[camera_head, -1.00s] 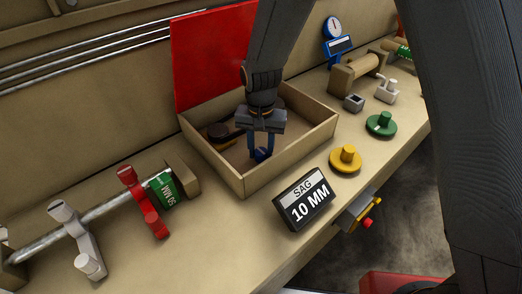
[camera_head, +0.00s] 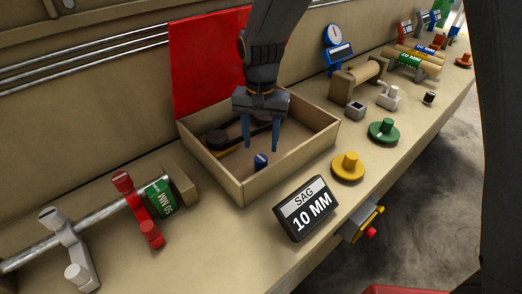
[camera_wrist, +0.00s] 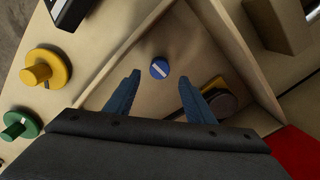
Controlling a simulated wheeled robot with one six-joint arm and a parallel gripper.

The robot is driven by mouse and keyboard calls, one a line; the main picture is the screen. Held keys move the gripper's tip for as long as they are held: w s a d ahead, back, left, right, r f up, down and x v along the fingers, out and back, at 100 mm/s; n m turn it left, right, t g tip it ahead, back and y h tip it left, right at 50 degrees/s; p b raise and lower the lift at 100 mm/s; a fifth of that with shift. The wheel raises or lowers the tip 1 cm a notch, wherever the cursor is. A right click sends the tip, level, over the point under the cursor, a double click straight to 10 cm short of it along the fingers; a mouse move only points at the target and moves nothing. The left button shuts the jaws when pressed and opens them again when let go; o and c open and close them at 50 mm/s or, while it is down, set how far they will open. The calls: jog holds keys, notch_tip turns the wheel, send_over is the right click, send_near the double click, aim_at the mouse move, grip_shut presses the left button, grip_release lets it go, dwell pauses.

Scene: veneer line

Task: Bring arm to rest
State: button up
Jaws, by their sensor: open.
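My gripper (camera_head: 261,138) is open and empty, above the wooden box with its fingers pointing down. In the wrist view, the two blue fingers (camera_wrist: 158,92) stand wide apart. A small blue cylinder with a white mark (camera_head: 261,160) stands on the floor of the open box (camera_head: 291,163). It also shows in the wrist view (camera_wrist: 159,68), beyond and between the fingertips, touching neither. The box's red lid (camera_head: 208,62) stands raised at the back. A dark round object with a yellow part (camera_head: 217,138) lies in the box's left part, partly hidden.
A "SAG 10 MM" sign (camera_head: 307,208) stands before the box. Yellow (camera_head: 347,168) and green (camera_head: 383,130) knobbed discs lie to the right. A rod with red (camera_head: 139,210) and grey (camera_head: 68,248) clamps is on the left. A blue dial gauge (camera_head: 334,48) stands behind.

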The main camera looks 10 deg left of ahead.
jog(key=shift+r, duration=0.45)
jog(key=shift+d+r, duration=0.1)
jog(key=shift+d, duration=0.25)
jog(key=s+d+f+b, duration=0.1)
jog(key=s+d, duration=0.3)
jog(key=d, duration=0.9)
jog(key=s+d+t+b, duration=0.1)
jog(key=s+d, duration=0.4)
jog(key=d, duration=0.9)
jog(key=shift+s+d+f+n+b, duration=0.2)
jog(key=shift+d+f+n+b, duration=0.15)
jog(key=shift+b, duration=0.25)
